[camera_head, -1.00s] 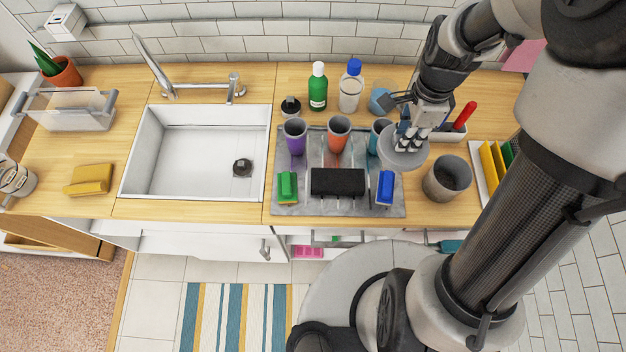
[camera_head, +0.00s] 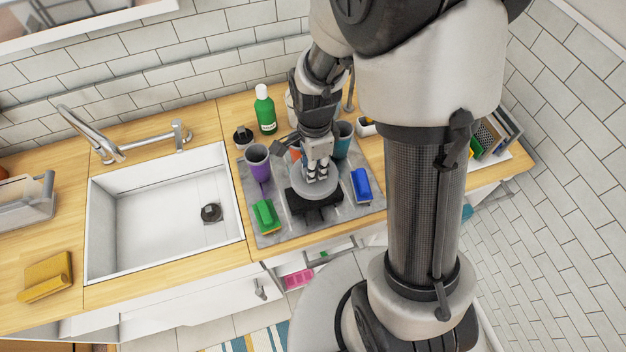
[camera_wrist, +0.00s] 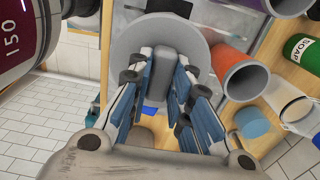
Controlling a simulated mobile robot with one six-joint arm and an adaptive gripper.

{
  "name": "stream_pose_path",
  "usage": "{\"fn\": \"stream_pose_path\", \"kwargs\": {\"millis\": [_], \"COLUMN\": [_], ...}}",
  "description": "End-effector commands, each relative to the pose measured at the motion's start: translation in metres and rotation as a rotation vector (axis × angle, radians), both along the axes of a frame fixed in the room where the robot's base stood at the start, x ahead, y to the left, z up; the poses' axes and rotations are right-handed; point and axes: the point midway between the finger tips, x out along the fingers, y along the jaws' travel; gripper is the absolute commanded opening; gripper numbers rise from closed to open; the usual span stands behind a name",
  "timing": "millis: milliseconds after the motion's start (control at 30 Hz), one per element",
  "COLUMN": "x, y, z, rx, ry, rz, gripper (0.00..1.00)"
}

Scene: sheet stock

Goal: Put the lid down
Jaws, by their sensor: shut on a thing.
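The lid (camera_head: 304,189) is a round grey disc. My gripper (camera_head: 318,174) is shut on the lid's handle and holds it above the grey draining tray (camera_head: 272,228), in front of the cups. In the wrist view the lid (camera_wrist: 200,42) lies beyond my fingers, and its grey grip (camera_wrist: 162,70) is between the pads of my gripper (camera_wrist: 160,82). A black block-like thing (camera_head: 298,206) on the tray is partly hidden under the lid. I cannot tell whether the lid touches it.
A purple cup (camera_head: 257,165) and a teal cup (camera_head: 343,140) stand behind; an orange cup (camera_wrist: 242,78) is close to the lid. A green sponge brush (camera_head: 265,215) and a blue one (camera_head: 361,186) flank the black thing.

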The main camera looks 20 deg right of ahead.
Motion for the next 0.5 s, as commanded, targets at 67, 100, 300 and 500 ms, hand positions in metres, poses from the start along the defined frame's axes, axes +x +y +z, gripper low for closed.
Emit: {"fn": "stream_pose_path", "kwargs": {"millis": [67, 100, 300, 500], "x": [-0.001, -0.001, 0.0, -0.001], "y": [0.0, 0.0, 0.0, 0.0], "z": [-0.017, -0.022, -0.034, -0.064], "rx": [0.0, 0.0, 0.0, 0.0], "ry": [0.003, 0.002, 0.0, 0.002], "rz": [0.0, 0.0, 0.0, 0.0], "gripper": [0.0, 0.0, 0.0, 0.0]}}
